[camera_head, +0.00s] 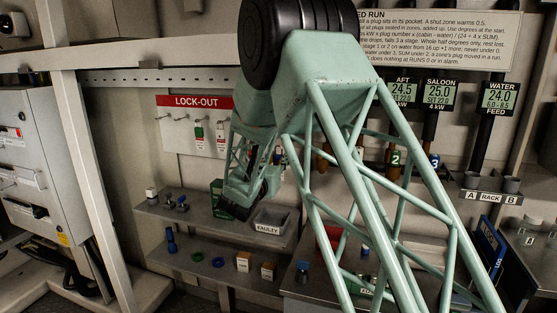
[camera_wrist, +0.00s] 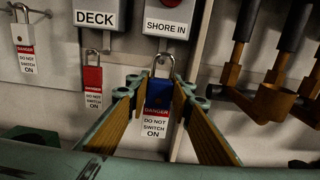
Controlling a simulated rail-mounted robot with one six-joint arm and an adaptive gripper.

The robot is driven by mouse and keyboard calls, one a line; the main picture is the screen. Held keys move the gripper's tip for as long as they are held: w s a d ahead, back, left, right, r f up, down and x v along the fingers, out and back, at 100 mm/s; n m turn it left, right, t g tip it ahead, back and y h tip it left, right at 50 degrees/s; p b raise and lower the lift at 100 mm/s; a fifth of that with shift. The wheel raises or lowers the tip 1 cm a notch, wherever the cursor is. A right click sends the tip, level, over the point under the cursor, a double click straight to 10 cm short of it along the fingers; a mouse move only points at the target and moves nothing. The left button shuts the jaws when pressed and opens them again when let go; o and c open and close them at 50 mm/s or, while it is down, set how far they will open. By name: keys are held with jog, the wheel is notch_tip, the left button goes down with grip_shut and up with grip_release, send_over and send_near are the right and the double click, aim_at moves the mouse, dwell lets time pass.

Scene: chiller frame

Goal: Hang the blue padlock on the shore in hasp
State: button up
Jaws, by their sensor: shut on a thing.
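The blue padlock (camera_wrist: 159,96) is upright between the fingers of my gripper (camera_wrist: 158,92) in the wrist view, with its shackle up and a white and red danger tag (camera_wrist: 156,122) below. My gripper is shut on it. The shackle top is just under the SHORE IN box (camera_wrist: 171,22). I cannot tell whether the shackle passes through a hasp there. In the head view my arm hides the padlock and the SHORE IN box.
A red padlock (camera_wrist: 92,78) hangs by the DECK box (camera_wrist: 97,16), and a white one (camera_wrist: 22,36) is farther left. Brass fittings (camera_wrist: 268,100) stand close at right. The head view shows the LOCK-OUT board (camera_head: 180,140) and a FAULTY bin (camera_head: 270,221) on a shelf.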

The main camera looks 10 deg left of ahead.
jog(key=shift+w+d, duration=0.1)
jog(key=shift+w, duration=0.2)
jog(key=f+p+x, duration=0.1)
jog(key=x, duration=0.7)
jog(key=shift+w+f+p, duration=0.3)
jog(key=shift+w, duration=0.05)
dwell(1.5)
jog(key=shift+w+f, duration=0.1)
dwell(0.7)
jog(key=o, duration=1)
jog(key=shift+v, duration=6)
